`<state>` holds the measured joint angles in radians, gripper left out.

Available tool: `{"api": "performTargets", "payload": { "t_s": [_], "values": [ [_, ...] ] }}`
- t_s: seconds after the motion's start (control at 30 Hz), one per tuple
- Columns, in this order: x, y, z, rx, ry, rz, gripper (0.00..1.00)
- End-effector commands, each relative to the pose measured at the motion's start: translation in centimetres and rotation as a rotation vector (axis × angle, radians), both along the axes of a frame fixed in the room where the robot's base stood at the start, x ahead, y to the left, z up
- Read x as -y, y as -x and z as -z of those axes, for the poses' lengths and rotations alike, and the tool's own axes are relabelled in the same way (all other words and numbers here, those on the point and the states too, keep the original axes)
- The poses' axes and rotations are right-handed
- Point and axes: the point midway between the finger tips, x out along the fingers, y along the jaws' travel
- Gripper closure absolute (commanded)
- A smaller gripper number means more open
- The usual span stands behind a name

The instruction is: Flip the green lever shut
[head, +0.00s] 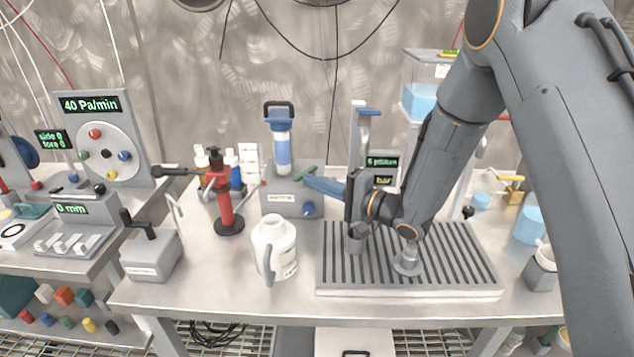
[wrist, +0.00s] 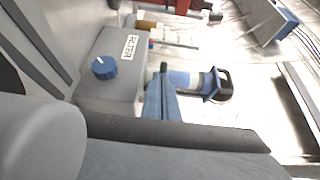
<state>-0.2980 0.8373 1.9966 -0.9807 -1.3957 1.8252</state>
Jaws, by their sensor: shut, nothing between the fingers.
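The green lever (head: 305,172) is a short bar at the right of the grey labelled box (head: 282,203), by the foot of the blue-and-white filter cylinder. In the wrist view, only a small green end of the lever (wrist: 164,66) shows just past my fingertips. My gripper (head: 310,183) is shut and empty, its blue fingers pointing left at the lever. The shut fingers (wrist: 161,84) also show in the wrist view. The tips are at or very near the lever; I cannot tell whether they touch. The lever's pivot is not clear.
The filter cylinder (head: 280,145) with a black handle stands close behind the lever. A blue knob (head: 309,209) is on the box front. A white jug (head: 273,247) stands in front, a red hand pump (head: 222,195) left, and a slotted tray (head: 450,262) lies under my arm.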

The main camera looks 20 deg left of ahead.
Motion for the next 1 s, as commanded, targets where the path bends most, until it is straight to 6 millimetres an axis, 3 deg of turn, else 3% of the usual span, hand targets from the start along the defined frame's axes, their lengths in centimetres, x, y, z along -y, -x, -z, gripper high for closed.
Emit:
{"api": "performTargets", "payload": {
  "t_s": [1.0],
  "values": [
    [-5.0, -0.2, 0.0, 0.0, -0.001, 0.0, 1.0]
  ]
}}
